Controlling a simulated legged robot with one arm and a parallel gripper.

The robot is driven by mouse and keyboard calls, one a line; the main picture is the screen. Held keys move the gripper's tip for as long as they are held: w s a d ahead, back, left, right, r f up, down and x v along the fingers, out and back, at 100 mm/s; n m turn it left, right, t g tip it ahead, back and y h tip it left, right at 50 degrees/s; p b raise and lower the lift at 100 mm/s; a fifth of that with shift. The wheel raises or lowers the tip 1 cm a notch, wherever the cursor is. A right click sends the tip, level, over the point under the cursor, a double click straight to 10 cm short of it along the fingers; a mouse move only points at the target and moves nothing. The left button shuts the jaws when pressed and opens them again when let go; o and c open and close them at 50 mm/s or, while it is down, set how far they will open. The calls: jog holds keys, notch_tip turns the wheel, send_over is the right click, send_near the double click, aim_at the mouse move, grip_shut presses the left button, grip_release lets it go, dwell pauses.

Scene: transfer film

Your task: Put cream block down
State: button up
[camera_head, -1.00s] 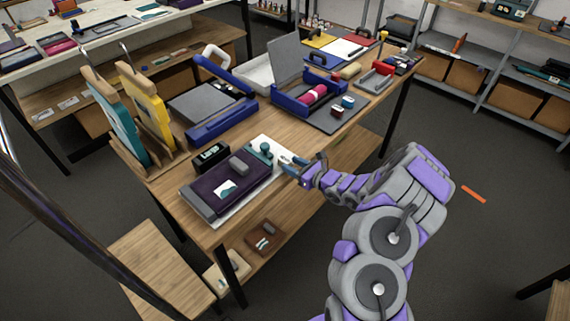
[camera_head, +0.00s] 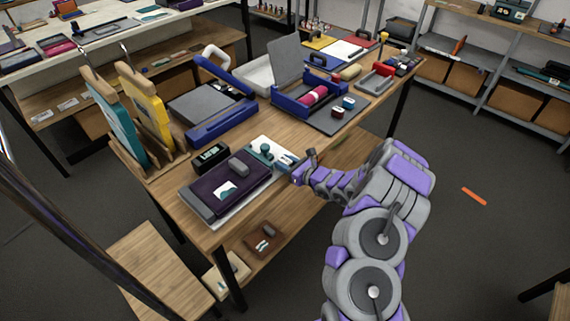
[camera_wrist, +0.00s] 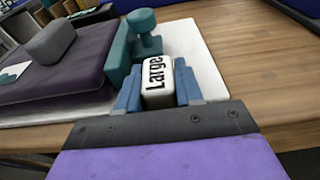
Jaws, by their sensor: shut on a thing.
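The cream block (camera_wrist: 158,82), lettered "Large", stands between the two blue fingers of my gripper (camera_wrist: 158,93) in the wrist view. My gripper is shut on it. In the wrist view the block is in front of the white board (camera_wrist: 193,45), close to the teal stamp-like piece (camera_wrist: 145,40). Whether its underside touches the surface is hidden. In the head view my gripper (camera_head: 292,166) is low at the near edge of the wooden table (camera_head: 320,139), right of the teal piece (camera_head: 264,150). The block is too small to make out clearly there.
A dark purple pad (camera_head: 215,190) with a grey block (camera_head: 238,166) on it lies to the left. A black box (camera_head: 211,155) stands behind the pad. A blue press (camera_head: 222,125) and a blue case (camera_head: 305,105) are farther back. Bare tabletop lies right of the white board.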

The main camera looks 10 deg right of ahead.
aim_at(285, 159)
jog(key=shift+r, duration=0.6)
notch_tip(285, 159, up, 2)
jog(key=shift+r+p, duration=0.25)
jog(key=shift+p, duration=0.3)
jog(key=s+r+p, duration=0.1)
jog(key=s+p, duration=0.1)
jog(key=s, duration=1.4)
jog(key=shift+r, duration=0.15)
